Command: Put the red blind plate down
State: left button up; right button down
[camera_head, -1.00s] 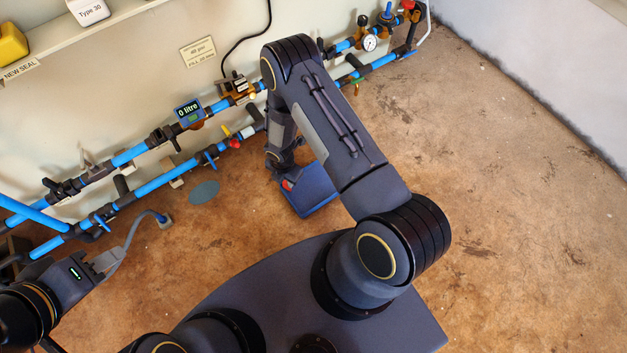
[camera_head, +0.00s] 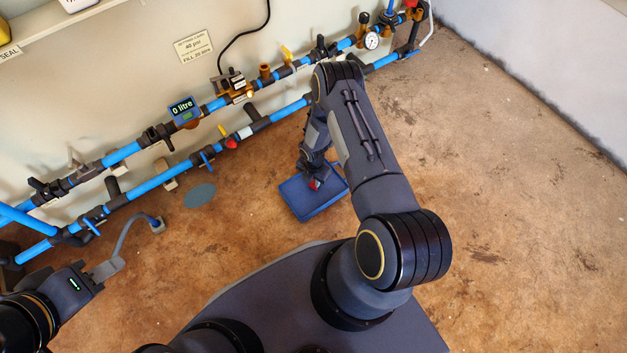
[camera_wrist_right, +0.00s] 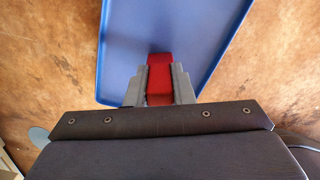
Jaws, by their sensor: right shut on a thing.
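The red blind plate (camera_wrist_right: 160,80) is a small red piece between the two grey fingers of my right gripper (camera_wrist_right: 159,88) in the right wrist view. The gripper is shut on it, over the blue tray (camera_wrist_right: 200,25). In the head view a little red (camera_head: 314,184) shows at the right gripper (camera_head: 316,181), above the tray (camera_head: 325,203) on the floor. Whether the plate touches the tray cannot be told. My left gripper (camera_head: 105,269) is at the lower left, apart from the tray; whether it is open cannot be told.
Blue pipes (camera_head: 150,186) with valves and a litre display (camera_head: 184,109) run along the wall behind the tray. A grey curved hose (camera_head: 130,232) ends at a fitting near my left gripper. A grey-blue disc (camera_head: 199,195) lies on the floor left of the tray. Floor on the right is clear.

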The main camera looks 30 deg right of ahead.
jog(key=shift+f, duration=0.2)
jog(key=c, duration=1.3)
grip_release()
jog(key=shift+o, duration=0.2)
jog(key=shift+r, duration=0.15)
